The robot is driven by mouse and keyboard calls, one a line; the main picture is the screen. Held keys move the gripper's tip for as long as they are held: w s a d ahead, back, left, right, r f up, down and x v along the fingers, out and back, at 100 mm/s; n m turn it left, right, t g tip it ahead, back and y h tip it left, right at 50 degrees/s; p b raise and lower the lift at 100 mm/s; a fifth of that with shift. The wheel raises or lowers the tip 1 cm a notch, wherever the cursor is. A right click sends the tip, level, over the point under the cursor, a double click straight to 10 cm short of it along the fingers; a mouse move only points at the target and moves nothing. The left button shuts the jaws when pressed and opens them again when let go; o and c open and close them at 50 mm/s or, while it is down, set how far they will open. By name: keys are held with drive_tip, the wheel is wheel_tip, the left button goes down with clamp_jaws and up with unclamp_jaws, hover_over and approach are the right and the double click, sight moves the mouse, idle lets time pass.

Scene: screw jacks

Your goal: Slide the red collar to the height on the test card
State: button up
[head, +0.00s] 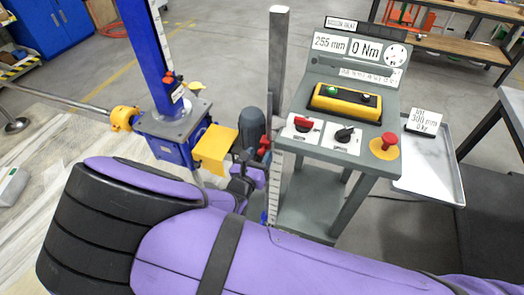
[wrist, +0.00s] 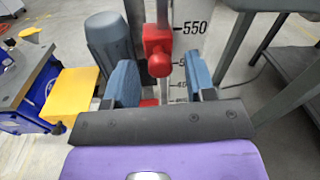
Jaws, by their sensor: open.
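The red collar (wrist: 158,50) sits on a grey upright rod beside a white scale (wrist: 190,25). In the wrist view it lies between and just beyond the two blue fingertips of my gripper (wrist: 160,82), which is open with gaps on both sides. The scale reads 550 above; lower figures are partly hidden. In the head view the red collar (head: 265,143) is above my gripper (head: 250,178), partly hidden by my arm. The test card (head: 424,121) stands on a metal tray at right and appears to read 300 mm, 0 kg.
The grey control console (head: 345,110) shows 255 mm and 0 Nm, with a red lever, black knob and red button. A blue screw jack (head: 165,120) with a yellow box (head: 214,148) stands left. A grey motor (wrist: 108,45) stands close left of the collar.

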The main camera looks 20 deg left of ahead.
sight(268, 183)
drive_tip(key=shift+w+d, duration=0.2)
drive_tip(key=shift+w, duration=0.9)
clamp_jaws()
drive_tip(key=f, duration=2.2)
drive_tip(key=shift+d+f, duration=0.2)
drive_tip(key=shift+d, duration=0.15)
unclamp_jaws()
drive_tip(key=shift+s, duration=0.1)
drive_tip(key=shift+a+r, duration=0.1)
drive_tip(key=shift+a+r, duration=0.1)
drive_tip(key=shift+a, duration=0.1)
drive_tip(key=s+a, duration=0.1)
drive_tip(key=s, duration=0.9)
drive_tip(key=shift+s+a, duration=0.3)
